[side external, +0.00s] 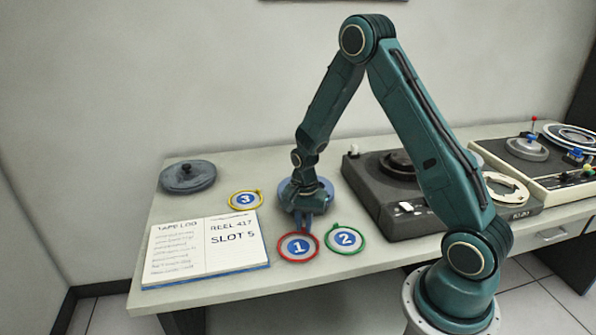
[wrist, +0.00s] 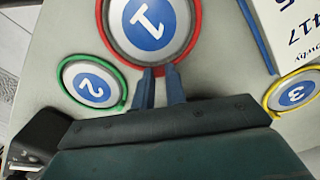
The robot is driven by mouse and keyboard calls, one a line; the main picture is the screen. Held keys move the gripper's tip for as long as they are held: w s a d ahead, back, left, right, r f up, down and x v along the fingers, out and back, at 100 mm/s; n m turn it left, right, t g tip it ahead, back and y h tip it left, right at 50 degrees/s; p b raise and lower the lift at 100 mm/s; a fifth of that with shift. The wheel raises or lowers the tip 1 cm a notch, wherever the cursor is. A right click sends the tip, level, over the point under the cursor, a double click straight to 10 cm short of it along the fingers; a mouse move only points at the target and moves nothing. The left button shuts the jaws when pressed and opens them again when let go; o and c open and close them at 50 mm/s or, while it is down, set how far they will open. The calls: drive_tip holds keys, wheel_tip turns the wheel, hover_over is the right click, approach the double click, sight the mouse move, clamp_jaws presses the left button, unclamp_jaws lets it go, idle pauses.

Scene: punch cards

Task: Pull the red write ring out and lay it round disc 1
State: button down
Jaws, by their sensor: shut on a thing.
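The red write ring (side external: 281,254) lies round disc 1 (side external: 298,247), a blue disc with a white rim, near the table's front edge. In the wrist view the ring (wrist: 199,22) encircles disc 1 (wrist: 150,20) at the top. My gripper (side external: 303,229) points down at the ring's far side. Its two fingers (wrist: 160,75) are shut on the ring's near edge in the wrist view. The exact grip point is partly hidden by the fingers. The ring looks level with the disc; I cannot tell whether it touches the table.
A green ring (side external: 361,252) lies round disc 2 (side external: 345,239), close on the right. A yellow ring (side external: 231,206) lies round disc 3 (side external: 245,199). An open log book (side external: 205,250) lies left. A blue round thing (side external: 285,186) sits behind my gripper. A dark tape machine (side external: 372,205) stands right.

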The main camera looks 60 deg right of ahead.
drive_tip(key=shift+f, duration=0.45)
drive_tip(key=c, duration=1.3)
unclamp_jaws()
drive_tip(key=shift+c, duration=1.3)
drive_tip(key=shift+r, duration=0.15)
drive_tip(key=shift+r, duration=3.35)
drive_tip(key=shift+r, duration=0.1)
